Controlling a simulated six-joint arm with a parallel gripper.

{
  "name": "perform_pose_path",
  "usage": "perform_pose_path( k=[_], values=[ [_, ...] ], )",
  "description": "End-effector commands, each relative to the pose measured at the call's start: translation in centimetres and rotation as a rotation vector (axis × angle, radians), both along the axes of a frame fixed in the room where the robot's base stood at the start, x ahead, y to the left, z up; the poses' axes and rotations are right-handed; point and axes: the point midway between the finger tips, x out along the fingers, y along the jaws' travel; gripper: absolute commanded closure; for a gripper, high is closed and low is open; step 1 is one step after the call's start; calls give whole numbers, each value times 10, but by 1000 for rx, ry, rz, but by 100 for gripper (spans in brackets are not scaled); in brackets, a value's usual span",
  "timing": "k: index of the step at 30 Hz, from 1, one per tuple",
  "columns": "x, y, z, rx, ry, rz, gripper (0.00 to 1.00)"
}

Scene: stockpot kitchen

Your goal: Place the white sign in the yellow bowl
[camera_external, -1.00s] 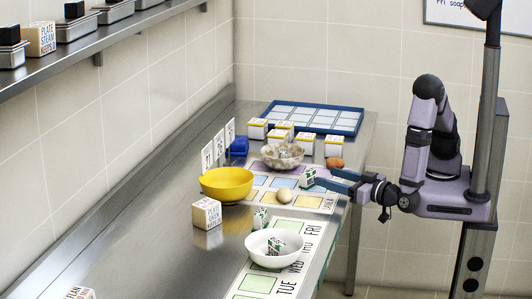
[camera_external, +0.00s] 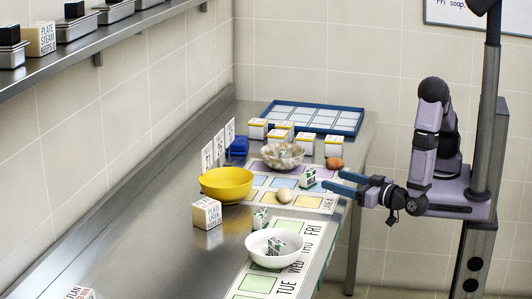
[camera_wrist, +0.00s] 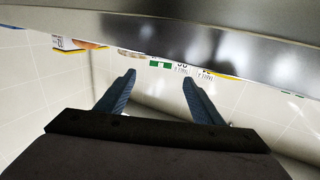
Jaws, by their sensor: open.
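The yellow bowl (camera_external: 227,186) stands on the steel counter, left of the middle, with no contents that I can make out. Several thin white upright cards with dark print, which look like signs (camera_external: 207,157), stand in a row behind and left of the bowl, close to the wall side. I cannot tell which of them is the white sign. My gripper (camera_external: 335,180) is open and empty at the counter's right edge, well to the right of the bowl and cards. In the wrist view my two fingers (camera_wrist: 158,76) are apart with nothing held between them.
A mottled bowl (camera_external: 284,160), an egg (camera_external: 284,195) and a small printed box (camera_external: 307,178) lie between my gripper and the yellow bowl. A white bowl (camera_external: 255,250) holding a small box stands in front. A blue tray (camera_external: 357,121) and several white-and-yellow boxes are at the back.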

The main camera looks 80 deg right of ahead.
Motion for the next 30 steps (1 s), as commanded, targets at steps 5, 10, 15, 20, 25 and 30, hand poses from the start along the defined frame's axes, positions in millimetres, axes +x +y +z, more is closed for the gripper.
perform_pose_path(
  k=[5, 10, 15, 20, 25, 30],
  values=[
    [14, -9, -2, -3, 3, -2, 39],
    [17, -10, -5, 0, 2, -1, 39],
    [28, -15, -4, 1, 2, -3, 39],
    [35, -17, -4, 1, 3, 0, 39],
    [40, -19, -2, 1, 3, -3, 39],
    [60, -26, 3, 1, 3, -5, 39]
  ],
)
